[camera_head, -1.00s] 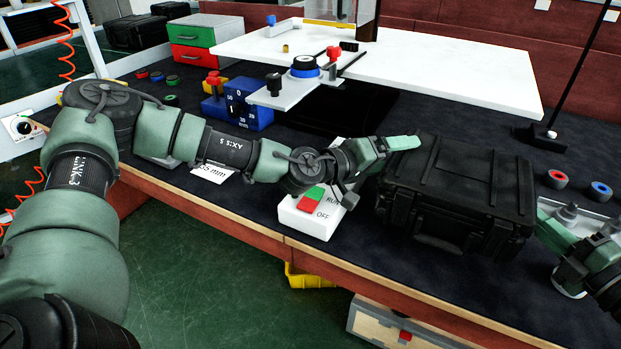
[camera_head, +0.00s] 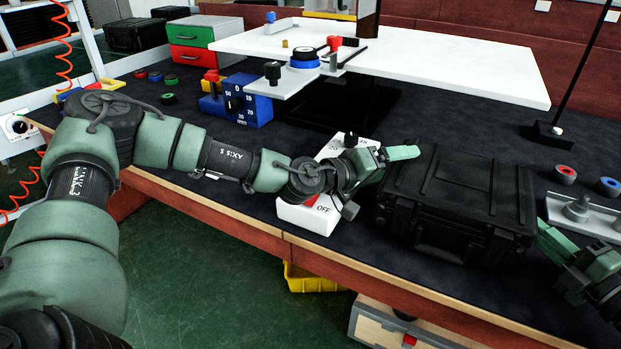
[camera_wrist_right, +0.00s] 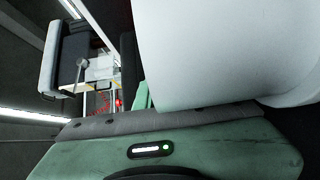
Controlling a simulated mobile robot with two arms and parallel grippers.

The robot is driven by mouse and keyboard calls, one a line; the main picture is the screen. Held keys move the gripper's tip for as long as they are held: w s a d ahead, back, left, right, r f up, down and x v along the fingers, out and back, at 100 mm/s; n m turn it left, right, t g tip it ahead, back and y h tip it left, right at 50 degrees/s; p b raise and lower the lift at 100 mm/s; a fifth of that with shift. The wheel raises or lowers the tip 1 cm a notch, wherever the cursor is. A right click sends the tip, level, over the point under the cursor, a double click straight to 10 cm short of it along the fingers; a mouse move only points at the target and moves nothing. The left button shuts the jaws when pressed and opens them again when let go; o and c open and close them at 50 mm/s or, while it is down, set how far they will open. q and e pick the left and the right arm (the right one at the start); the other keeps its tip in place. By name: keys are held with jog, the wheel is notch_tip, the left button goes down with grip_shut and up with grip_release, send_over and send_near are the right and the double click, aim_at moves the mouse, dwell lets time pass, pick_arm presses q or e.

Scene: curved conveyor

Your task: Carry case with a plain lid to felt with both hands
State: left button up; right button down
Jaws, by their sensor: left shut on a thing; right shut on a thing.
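The black case (camera_head: 455,190) with ribbed lid and front latches is at the bench's front edge, right of centre in the head view. My left gripper (camera_head: 392,158) is shut on its left side, with one green finger showing by the top left corner. My right gripper (camera_head: 556,243) is shut on its right side; its fingertips are partly hidden. I cannot tell whether the case's underside touches the bench. The dark bench top (camera_head: 490,310) looks cloth-like; no separate felt stands out. The right wrist view shows my green gripper body and a large pale surface I cannot identify.
A white RUN/OFF switch box (camera_head: 300,217) stands left of the case, partly behind my left arm. A metal bracket (camera_head: 596,222) and red and blue rings (camera_head: 565,174) are close on the right. A white raised board (camera_head: 450,75) spans the back.

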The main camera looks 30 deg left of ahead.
pick_arm(q)
jog(key=o, duration=1.9)
jog(key=shift+s+d+f, duration=0.15)
jog(key=shift+s+d, duration=0.1)
jog(key=shift+d, duration=0.15)
pick_arm(e)
jog(key=c, duration=1.5)
grip_release()
jog(key=shift+s+a+r, duration=0.15)
jog(key=shift+a+r, duration=0.05)
jog(key=shift+a, duration=0.05)
jog(key=shift+c, duration=0.2)
jog(key=shift+f, duration=0.1)
pick_arm(q)
jog(key=shift+a, duration=0.15)
pick_arm(e)
jog(key=shift+d+f, duration=0.1)
jog(key=shift+f, duration=0.05)
pick_arm(q)
jog(key=shift+s, duration=0.1)
jog(key=shift+s+a, duration=0.2)
jog(key=shift+a, duration=0.05)
jog(key=v, duration=0.7)
jog(key=shift+a+r, duration=0.1)
jog(key=shift+r, duration=0.1)
pick_arm(e)
jog(key=shift+d, duration=0.1)
